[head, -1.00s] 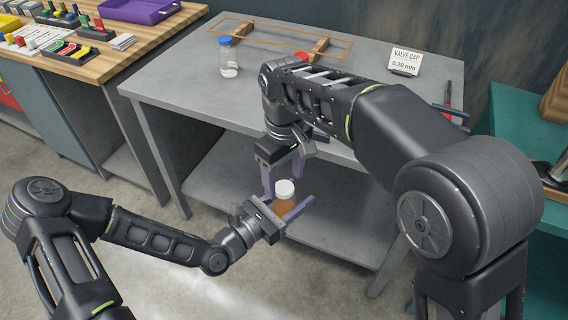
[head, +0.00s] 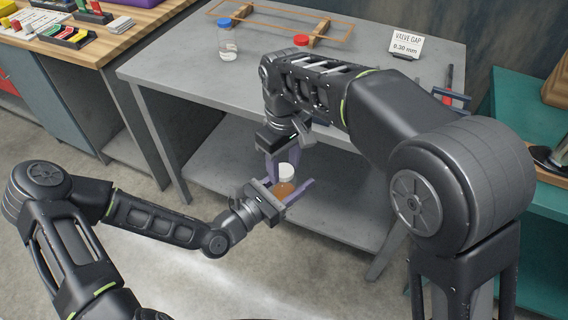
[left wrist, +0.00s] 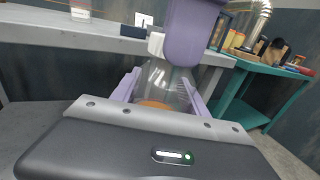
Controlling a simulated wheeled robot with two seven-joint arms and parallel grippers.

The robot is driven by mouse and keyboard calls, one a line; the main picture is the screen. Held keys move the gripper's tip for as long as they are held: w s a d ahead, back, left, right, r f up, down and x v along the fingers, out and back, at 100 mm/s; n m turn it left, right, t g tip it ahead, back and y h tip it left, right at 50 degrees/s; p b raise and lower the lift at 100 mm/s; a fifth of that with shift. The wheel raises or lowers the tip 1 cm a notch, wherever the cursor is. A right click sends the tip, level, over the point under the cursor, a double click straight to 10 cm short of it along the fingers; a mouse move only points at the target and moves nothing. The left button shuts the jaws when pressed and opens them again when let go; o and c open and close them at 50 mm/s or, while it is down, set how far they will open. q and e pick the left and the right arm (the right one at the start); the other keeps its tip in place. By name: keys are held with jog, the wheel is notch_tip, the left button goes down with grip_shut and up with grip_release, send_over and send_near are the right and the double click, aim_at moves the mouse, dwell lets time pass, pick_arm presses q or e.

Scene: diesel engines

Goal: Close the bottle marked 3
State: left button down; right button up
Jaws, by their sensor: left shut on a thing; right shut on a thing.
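The bottle (head: 284,189) has a clear body with amber contents. It also shows in the left wrist view (left wrist: 154,80). My left gripper (head: 287,191) is shut on its body and holds it in the air in front of the grey table. A white cap (head: 286,171) is at the top of the bottle; it also shows in the left wrist view (left wrist: 156,44). My right gripper (head: 283,167) comes down from above and is shut on the white cap. Whether the cap is fully seated cannot be told. No number mark is readable.
On the grey table (head: 180,70) stand a blue-capped bottle (head: 227,42), a red-capped bottle (head: 301,40), an orange frame (head: 265,31) and a valve gap sign (head: 407,46). A wooden bench (head: 110,42) is at left and a teal table (head: 515,105) at right.

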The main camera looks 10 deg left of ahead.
grip_shut()
jog(key=o, duration=1)
grip_release()
notch_tip(320, 180, up, 8)
jog(key=shift+f, duration=0.25)
